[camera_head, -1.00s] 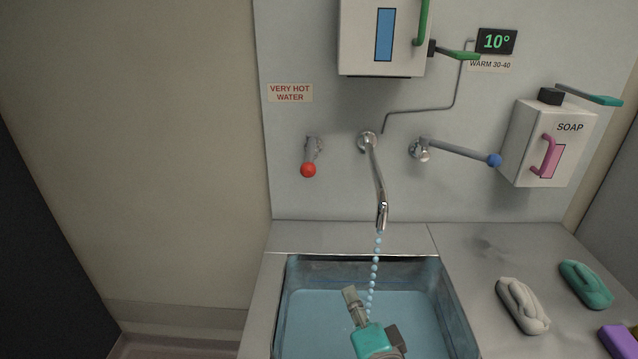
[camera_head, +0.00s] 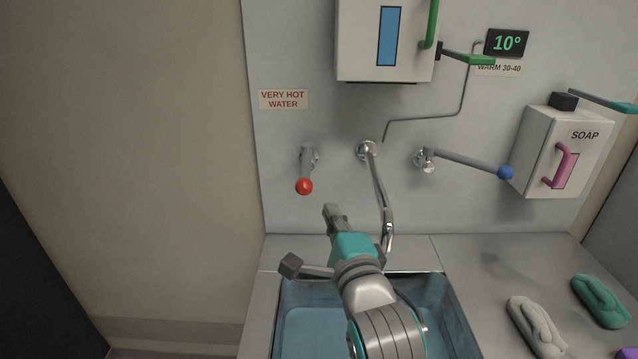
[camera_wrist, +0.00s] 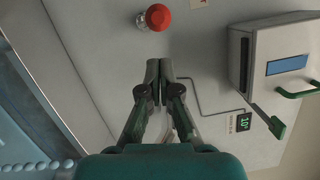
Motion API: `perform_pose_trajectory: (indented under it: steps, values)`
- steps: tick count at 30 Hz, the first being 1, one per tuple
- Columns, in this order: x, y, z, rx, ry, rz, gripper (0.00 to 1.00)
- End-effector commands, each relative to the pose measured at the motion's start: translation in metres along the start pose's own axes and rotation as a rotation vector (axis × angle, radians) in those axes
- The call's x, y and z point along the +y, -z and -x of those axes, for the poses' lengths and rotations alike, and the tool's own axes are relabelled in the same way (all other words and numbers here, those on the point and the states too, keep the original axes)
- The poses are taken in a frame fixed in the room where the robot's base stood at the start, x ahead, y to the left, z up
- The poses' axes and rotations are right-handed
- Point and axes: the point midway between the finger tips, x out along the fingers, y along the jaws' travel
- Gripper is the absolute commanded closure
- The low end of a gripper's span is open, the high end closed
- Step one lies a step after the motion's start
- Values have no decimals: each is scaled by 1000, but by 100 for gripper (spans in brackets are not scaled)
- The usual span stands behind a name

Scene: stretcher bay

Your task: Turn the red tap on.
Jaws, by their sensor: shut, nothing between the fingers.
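The red tap (camera_head: 304,186) is a grey lever with a red ball end on the back wall, under the "VERY HOT WATER" label. Its lever points out from the wall towards me. The red ball also shows at the top of the wrist view (camera_wrist: 158,17). My gripper (camera_head: 331,208) is shut and empty, below and a little right of the red ball, apart from it. In the wrist view its closed fingertips (camera_wrist: 158,62) point towards the ball with a gap between. The blue tap (camera_head: 505,173) has its lever swung out to the right.
The spout (camera_head: 386,215) stands just right of my gripper. The sink (camera_head: 300,325) holds water below my arm. The display (camera_head: 506,42) reads 10°. A wall dispenser (camera_head: 360,45) hangs above and a soap box (camera_head: 585,155) hangs at right. Sponge-like items (camera_head: 600,300) lie on the right counter.

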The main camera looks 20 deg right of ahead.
Motion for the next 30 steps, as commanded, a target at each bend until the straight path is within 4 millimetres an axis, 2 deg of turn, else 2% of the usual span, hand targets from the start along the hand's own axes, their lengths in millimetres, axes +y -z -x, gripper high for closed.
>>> perform_pose_trajectory:
  steps: [8, 11, 22, 30]
  values:
    - [0, 0, -5, 1, 0, 1, 100]
    - [0, 1, -16, 2, -1, 2, 100]
    - [0, 0, -76, 0, 0, 2, 100]
    - [0, 0, -98, 1, 0, 2, 100]
